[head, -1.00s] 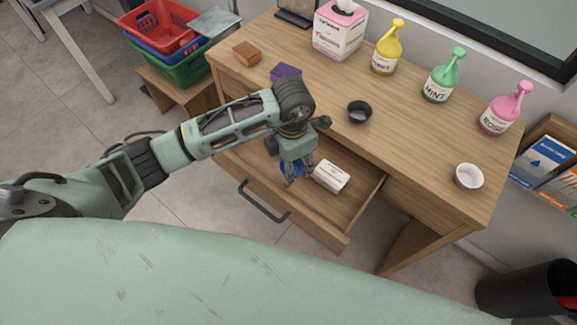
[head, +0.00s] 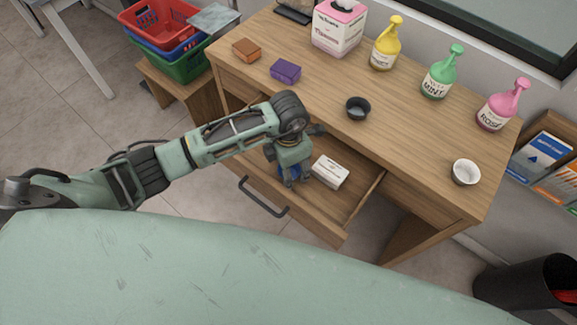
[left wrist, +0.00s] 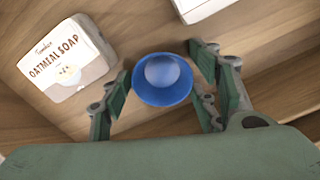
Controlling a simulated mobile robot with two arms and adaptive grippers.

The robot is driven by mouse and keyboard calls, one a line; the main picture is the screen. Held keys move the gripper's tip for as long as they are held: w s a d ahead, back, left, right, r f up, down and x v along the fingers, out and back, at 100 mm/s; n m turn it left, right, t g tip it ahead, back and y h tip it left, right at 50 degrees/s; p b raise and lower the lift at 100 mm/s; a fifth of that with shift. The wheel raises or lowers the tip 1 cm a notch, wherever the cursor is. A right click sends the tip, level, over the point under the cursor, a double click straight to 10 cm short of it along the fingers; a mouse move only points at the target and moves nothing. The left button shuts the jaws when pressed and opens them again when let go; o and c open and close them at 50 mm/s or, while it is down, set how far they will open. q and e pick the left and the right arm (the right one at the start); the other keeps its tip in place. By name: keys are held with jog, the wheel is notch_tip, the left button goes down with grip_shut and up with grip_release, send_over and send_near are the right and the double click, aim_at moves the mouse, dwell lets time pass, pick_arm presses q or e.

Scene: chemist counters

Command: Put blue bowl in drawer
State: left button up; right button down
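The blue bowl (left wrist: 146,92) is between the fingers of my left gripper (left wrist: 163,84) in the left wrist view. The finger pads appear to press on its sides, with its open side toward the camera. In the head view my left gripper (head: 291,180) reaches down into the open drawer (head: 325,213), and a bit of the bowl (head: 290,170) shows between the fingers. I cannot tell whether the bowl touches the drawer floor. My right gripper is not in view.
An oatmeal soap box (head: 330,171) lies in the drawer, to the right of my left gripper. On the desk above are a black bowl (head: 357,108), a white bowl (head: 466,172), a purple block (head: 285,70), an orange block (head: 246,49) and soap bottles (head: 438,78).

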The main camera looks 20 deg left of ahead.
pick_arm(q)
jog(key=shift+o, duration=0.5)
jog(key=shift+r, duration=0.55)
notch_tip(320, 180, up, 11)
jog(key=b, duration=0.2)
jog(key=shift+b, duration=0.35)
jog(key=shift+s, duration=0.1)
